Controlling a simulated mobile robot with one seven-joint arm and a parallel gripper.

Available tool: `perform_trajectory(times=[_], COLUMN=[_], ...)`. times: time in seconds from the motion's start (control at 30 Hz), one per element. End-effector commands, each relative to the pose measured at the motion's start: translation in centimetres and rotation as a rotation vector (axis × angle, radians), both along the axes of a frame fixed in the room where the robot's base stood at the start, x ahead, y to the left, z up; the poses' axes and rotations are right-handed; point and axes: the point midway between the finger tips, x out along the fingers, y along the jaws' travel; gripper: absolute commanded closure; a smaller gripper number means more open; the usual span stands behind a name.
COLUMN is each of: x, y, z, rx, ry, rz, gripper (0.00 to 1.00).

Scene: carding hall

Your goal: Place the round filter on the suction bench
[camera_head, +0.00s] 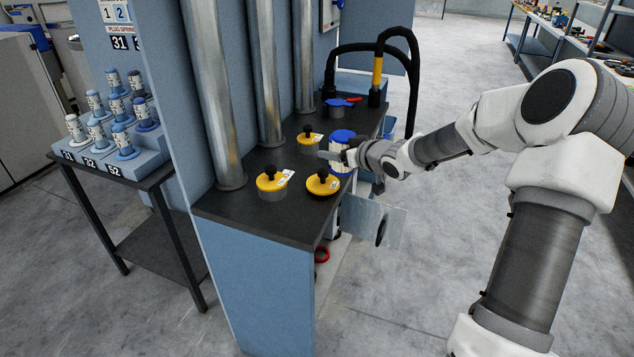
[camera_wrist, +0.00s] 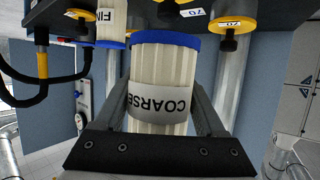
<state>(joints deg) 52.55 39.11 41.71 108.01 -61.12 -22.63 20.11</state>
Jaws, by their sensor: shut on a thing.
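The round filter (camera_wrist: 160,88) is a cream pleated cylinder with a blue rim and a grey band reading COARSE upside down. My gripper (camera_wrist: 160,110) is shut on it, one jaw on each side. In the head view, the filter's blue top (camera_head: 341,136) shows at the right edge of the suction bench (camera_head: 285,222), with my gripper (camera_head: 344,158) around it. The filter looks roughly upright. I cannot tell whether it touches the bench. The bench has a dark top and blue side.
Yellow caps with black knobs (camera_head: 271,180), (camera_head: 322,182), (camera_head: 307,138) sit on the bench near metal pipes (camera_head: 215,90). A blue-topped part with a red lever (camera_head: 341,102) and a black hose (camera_head: 412,70) stand behind. A FINE filter (camera_wrist: 110,22) is nearby. A panel (camera_head: 375,220) juts out front.

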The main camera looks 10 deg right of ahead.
Motion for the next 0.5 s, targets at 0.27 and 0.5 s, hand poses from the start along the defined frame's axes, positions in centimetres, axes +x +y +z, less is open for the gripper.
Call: perform_trajectory(times=[0.27, 0.5], x=[-1.5, -2.7], y=[5.5, 9.7], z=[-3.7, -6.2], rx=[-0.001, 0.000], ry=[0.001, 0.000], rz=[0.008, 0.005], gripper=[0.87, 0.87])
